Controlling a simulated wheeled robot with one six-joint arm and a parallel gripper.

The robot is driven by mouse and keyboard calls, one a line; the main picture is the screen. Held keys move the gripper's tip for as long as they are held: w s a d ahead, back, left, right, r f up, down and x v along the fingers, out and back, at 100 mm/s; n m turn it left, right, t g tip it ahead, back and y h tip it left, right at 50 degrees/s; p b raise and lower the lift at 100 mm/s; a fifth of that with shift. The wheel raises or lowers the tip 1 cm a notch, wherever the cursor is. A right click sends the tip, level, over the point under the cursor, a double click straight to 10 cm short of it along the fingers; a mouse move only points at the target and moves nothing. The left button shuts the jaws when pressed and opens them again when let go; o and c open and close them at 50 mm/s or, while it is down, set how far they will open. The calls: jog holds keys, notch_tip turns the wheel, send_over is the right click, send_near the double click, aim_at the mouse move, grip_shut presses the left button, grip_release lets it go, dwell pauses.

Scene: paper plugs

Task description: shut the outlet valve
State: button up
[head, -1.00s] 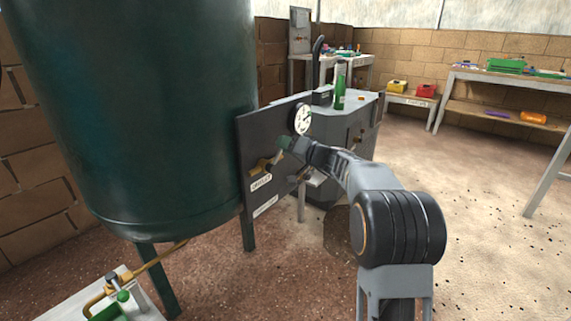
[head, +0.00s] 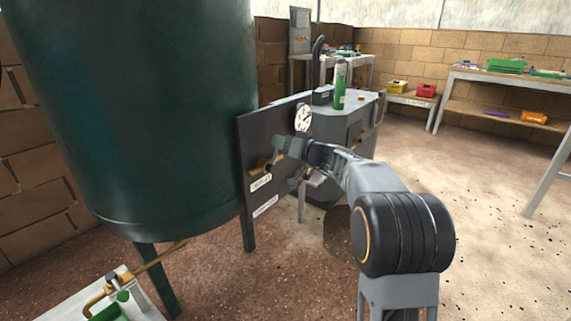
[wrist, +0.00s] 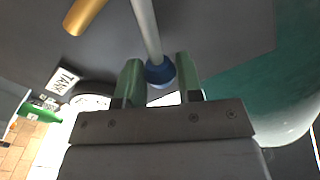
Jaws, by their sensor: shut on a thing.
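The valve's grey lever (wrist: 147,28) ends in a blue knob (wrist: 160,72), which sits between the green fingers of my gripper (wrist: 154,82) in the wrist view. My gripper is shut on the knob. In the head view my gripper (head: 279,147) is in front of the dark panel (head: 250,135), and it hides the lever there. A brass pipe (head: 258,166) shows just below and left of the fingers, above a white label (head: 261,184) whose text is too small to read surely. The wrist view also shows a brass pipe (wrist: 85,14).
The big dark green tank (head: 150,110) stands close on the left. A grey cabinet (head: 335,160) with a green bottle (head: 340,85) is behind the panel. The floor at right is clear.

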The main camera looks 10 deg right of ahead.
jog(key=shift+s+a+r+n, duration=0.2)
jog(key=shift+s+a+n, duration=0.2)
jog(key=shift+n, duration=0.4)
jog(key=shift+s+a+r+n, duration=0.15)
jog(key=shift+s+a+n, duration=0.25)
jog(key=shift+n, duration=0.4)
jog(key=shift+w, duration=0.1)
jog(key=shift+a, duration=0.2)
jog(key=shift+s+a+r+n, duration=0.15)
jog(key=shift+s+a+n, duration=0.4)
jog(key=shift+n, duration=0.65)
jog(key=o, duration=0.7)
jog(key=shift+o, duration=0.2)
